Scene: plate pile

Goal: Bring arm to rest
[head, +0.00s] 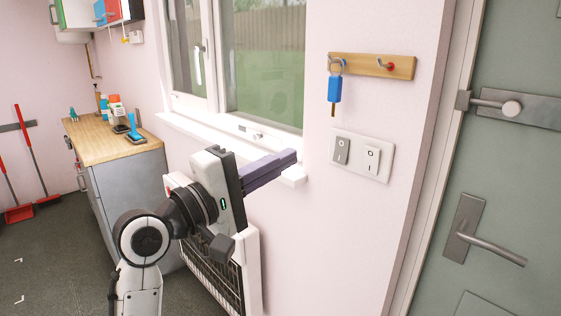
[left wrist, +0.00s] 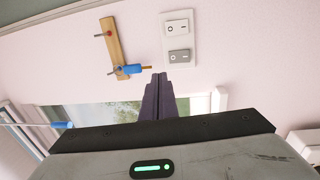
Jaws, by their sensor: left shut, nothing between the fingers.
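My left arm rises from the bottom of the head view. Its left gripper (head: 292,158) has dark purple fingers pressed together, with nothing between them. The fingers point right, in front of the window sill's right end. In the left wrist view the gripper (left wrist: 159,78) also shows shut, its tips pointing toward the pink wall below the light switches. My right gripper is not in view.
A blue-tagged key (head: 334,88) hangs on a wooden hook rack (head: 372,66) above the light switches (head: 361,155). A grey door (head: 500,180) with metal handles is at right. A wood-topped counter (head: 108,145) stands at left. A white radiator (head: 247,270) is behind my arm.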

